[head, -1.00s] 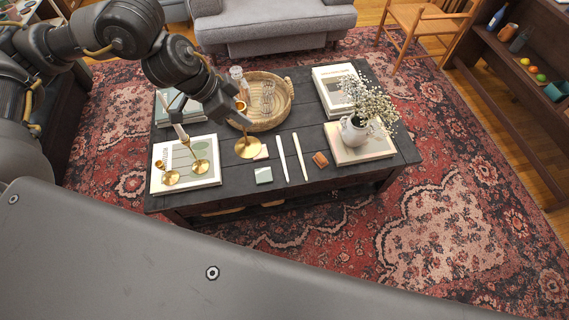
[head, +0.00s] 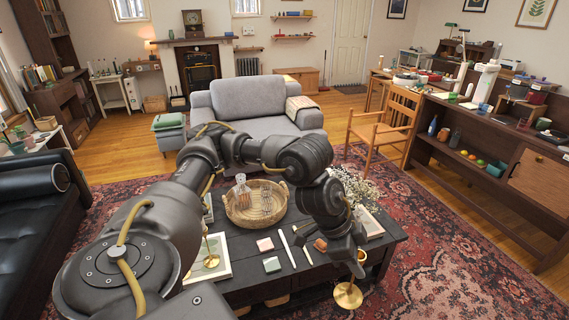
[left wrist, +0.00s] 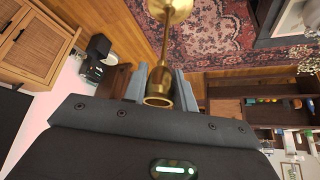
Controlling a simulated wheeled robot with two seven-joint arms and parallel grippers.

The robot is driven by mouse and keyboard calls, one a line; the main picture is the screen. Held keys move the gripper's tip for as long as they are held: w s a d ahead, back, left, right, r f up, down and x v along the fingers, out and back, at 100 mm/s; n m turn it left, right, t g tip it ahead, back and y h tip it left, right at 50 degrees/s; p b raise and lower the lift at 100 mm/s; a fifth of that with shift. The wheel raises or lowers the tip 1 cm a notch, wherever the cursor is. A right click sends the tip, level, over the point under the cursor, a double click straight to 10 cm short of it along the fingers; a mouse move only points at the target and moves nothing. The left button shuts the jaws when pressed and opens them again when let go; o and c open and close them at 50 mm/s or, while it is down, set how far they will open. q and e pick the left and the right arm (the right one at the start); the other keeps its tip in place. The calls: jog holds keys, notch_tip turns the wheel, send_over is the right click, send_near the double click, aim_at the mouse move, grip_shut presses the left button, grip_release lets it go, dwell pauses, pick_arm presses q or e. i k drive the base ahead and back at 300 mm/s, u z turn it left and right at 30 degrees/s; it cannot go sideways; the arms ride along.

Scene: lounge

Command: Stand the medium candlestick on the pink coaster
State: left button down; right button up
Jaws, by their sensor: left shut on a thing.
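My left gripper (head: 352,262) is shut on a brass candlestick, which looks like the medium one. Its round base (head: 347,296) hangs below the gripper, near the table's front right in the head view. In the left wrist view the candlestick's stem and cup (left wrist: 160,85) are between the fingers (left wrist: 160,88). The pink coaster (head: 265,244) lies bare on the dark table, left of the gripper and behind the green coaster (head: 271,265). Another brass candlestick (head: 211,261) stands on a book at the left; a further one beside it is mostly hidden by my arm. My right gripper is not in view.
On the dark table, a wicker basket (head: 240,219) stands behind the coasters, and two white tapers (head: 287,248) lie right of them. Carpet (head: 440,275) is open at right.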

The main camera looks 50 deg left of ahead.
aim_at(265, 244)
jog(key=z, duration=0.1)
jog(key=i, duration=1.75)
jog(key=u, duration=0.65)
jog(key=i, duration=0.75)
jog(key=u, duration=1.45)
jog(key=i, duration=0.55)
jog(key=u, duration=0.45)
